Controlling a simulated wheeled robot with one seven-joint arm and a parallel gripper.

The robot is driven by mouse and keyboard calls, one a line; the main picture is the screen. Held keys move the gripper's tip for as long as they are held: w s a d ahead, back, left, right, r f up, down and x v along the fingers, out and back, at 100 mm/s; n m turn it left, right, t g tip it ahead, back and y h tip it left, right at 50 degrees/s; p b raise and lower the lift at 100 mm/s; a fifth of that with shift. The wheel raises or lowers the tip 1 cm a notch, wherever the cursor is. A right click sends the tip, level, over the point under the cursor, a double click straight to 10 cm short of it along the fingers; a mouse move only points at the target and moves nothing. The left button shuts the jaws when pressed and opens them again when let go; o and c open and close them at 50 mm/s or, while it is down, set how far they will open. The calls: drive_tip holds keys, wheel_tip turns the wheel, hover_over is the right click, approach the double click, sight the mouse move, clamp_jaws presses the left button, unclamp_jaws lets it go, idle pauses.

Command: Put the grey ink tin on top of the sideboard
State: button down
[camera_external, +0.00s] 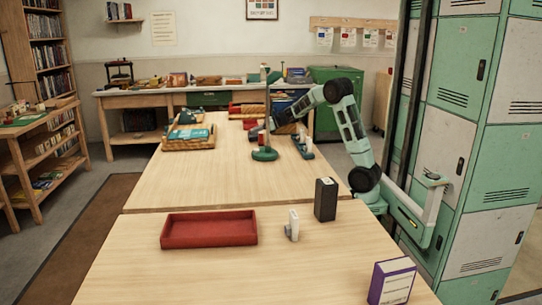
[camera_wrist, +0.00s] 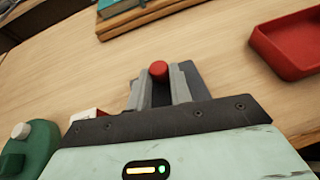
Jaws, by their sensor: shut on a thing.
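The grey ink tin appears to be the thing in my gripper. In the wrist view a red round cap (camera_wrist: 159,69) shows between the fingers, and a flat dark grey body (camera_wrist: 199,83) shows beside the right finger; the rest is hidden. My gripper (camera_wrist: 160,90) is shut on it, above a wooden surface. In the external view my gripper (camera_external: 256,133) is over the far table, beside a green stand; the tin is not clear there. Along the back wall is a long bench (camera_external: 162,93) with dark green drawers, with a green cabinet (camera_external: 336,82) to its right. I cannot tell which is the sideboard.
A wooden tray of books (camera_external: 190,143), a green stand (camera_external: 264,154) and a red tray (camera_external: 247,109) are near my gripper. The near table holds a red tray (camera_external: 208,240), a black box (camera_external: 325,199) and a purple-white box (camera_external: 391,283). The far table's front half is clear.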

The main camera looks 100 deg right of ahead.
drive_tip(key=shift+f, duration=0.1)
drive_tip(key=c, duration=1.3)
unclamp_jaws()
drive_tip(key=shift+o, duration=0.2)
drive_tip(key=shift+s+r, duration=0.2)
drive_tip(key=shift+r, duration=0.1)
drive_tip(key=p+v, duration=0.2)
drive_tip(key=v, duration=0.9)
drive_tip(key=shift+s+a, duration=0.1)
drive_tip(key=shift+s, duration=0.15)
